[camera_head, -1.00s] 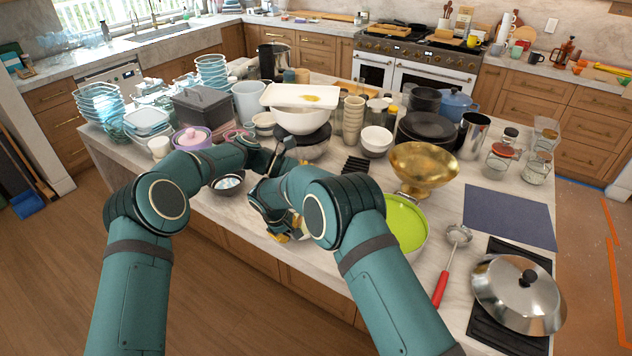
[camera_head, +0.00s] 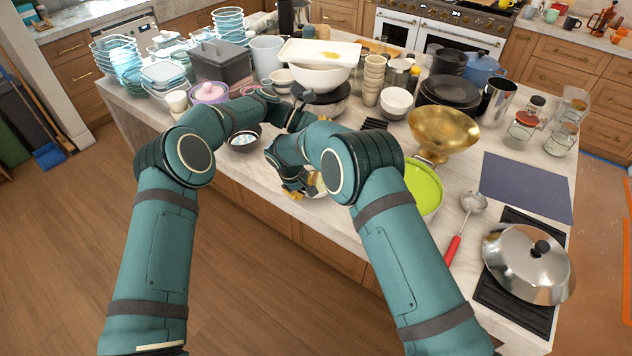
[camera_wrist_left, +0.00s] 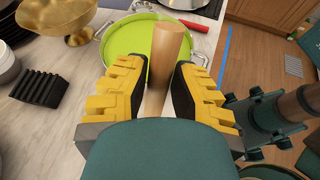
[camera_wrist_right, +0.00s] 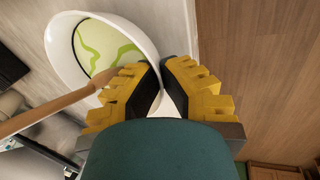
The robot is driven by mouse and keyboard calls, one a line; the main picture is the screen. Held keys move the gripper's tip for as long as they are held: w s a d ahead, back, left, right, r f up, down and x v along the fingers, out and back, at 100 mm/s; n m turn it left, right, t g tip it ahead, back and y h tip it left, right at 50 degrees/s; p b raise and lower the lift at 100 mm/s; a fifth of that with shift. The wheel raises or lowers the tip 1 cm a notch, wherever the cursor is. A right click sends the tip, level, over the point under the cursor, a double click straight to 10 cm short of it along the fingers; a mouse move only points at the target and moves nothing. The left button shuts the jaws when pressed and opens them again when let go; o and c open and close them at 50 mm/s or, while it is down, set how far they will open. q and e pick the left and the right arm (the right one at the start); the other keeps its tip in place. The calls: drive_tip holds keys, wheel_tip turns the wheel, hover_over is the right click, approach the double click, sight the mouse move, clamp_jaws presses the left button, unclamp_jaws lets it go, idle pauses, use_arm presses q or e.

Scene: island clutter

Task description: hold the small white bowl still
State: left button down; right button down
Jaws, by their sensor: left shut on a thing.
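The small white bowl (camera_wrist_right: 147,38) fills the upper left of the right wrist view, with something green showing inside. In the head view a bit of it (camera_head: 318,186) shows beside my right gripper (camera_head: 295,190), near the island's front edge. My right gripper's fingers (camera_wrist_right: 161,70) stand close together with the bowl's rim wall between them. A wooden utensil handle (camera_wrist_right: 50,107) reaches over the bowl's rim in the right wrist view. My left gripper (camera_wrist_left: 160,85) is shut on a wooden handle (camera_wrist_left: 166,52); its fingers are mostly hidden in the head view.
A green pan (camera_head: 424,188) lies right of my right arm, with a ladle (camera_head: 461,222) beside it. A gold bowl (camera_head: 443,130), a small dark bowl (camera_head: 244,139) and a black rack (camera_head: 374,124) stand nearby. A lidded steel pan (camera_head: 528,263) is at the front right.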

use_arm(q)
drive_tip(key=shift+s+a, duration=0.1)
drive_tip(key=shift+a, duration=0.1)
drive_tip(key=shift+s, duration=0.35)
drive_tip(key=shift+s+d, duration=0.15)
drive_tip(key=shift+d, duration=0.4)
